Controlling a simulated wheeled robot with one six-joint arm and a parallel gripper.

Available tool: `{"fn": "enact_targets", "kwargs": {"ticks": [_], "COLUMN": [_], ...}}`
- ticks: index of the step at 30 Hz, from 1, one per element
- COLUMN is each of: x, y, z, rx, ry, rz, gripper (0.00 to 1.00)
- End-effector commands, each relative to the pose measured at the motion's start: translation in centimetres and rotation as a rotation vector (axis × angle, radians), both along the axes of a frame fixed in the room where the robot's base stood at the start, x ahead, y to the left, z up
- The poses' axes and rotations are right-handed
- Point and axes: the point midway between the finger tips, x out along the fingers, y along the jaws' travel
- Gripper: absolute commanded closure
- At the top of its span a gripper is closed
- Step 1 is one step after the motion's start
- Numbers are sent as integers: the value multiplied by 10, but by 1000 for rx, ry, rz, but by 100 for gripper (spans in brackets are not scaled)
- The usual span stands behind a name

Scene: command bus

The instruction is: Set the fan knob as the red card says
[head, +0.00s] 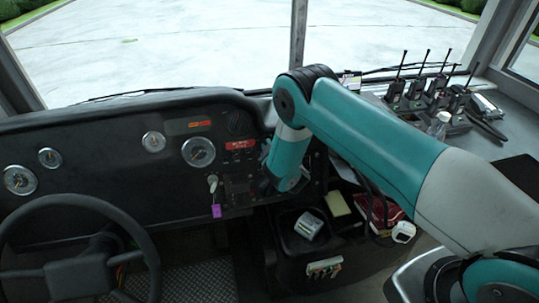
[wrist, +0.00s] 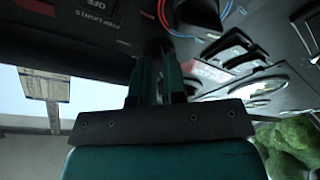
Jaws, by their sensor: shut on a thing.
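The red card (head: 240,143) is on the dash panel, just left of my arm in the head view. Its writing is too small to read. My gripper (wrist: 158,50) shows from behind in the wrist view, its jaws close together against the black panel. They are shut on a small dark knob, mostly hidden between the fingertips. I cannot tell from its label whether this is the fan knob, or which way it points. In the head view my arm hides the fingertips.
Another round dark knob (wrist: 197,12) with a coloured arc sits right beside the jaws. Keys with a purple tag (head: 216,211) hang left of my arm. A steering wheel (head: 80,270) is at lower left. Radios (head: 418,90) stand on the right ledge. An open bin (head: 290,243) lies below.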

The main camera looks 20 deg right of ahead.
Motion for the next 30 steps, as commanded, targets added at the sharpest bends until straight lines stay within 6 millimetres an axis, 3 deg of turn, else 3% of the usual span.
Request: {"fn": "enact_targets", "kwargs": {"ticks": [1, 15, 30], "x": [0, 0, -1], "y": [2, 1, 0], "z": [-11, -8, -3], "rx": [34, 343, 431], "ry": [-2, -18, -15], "rz": [-10, -124, -158], "gripper": [100, 100, 100]}}
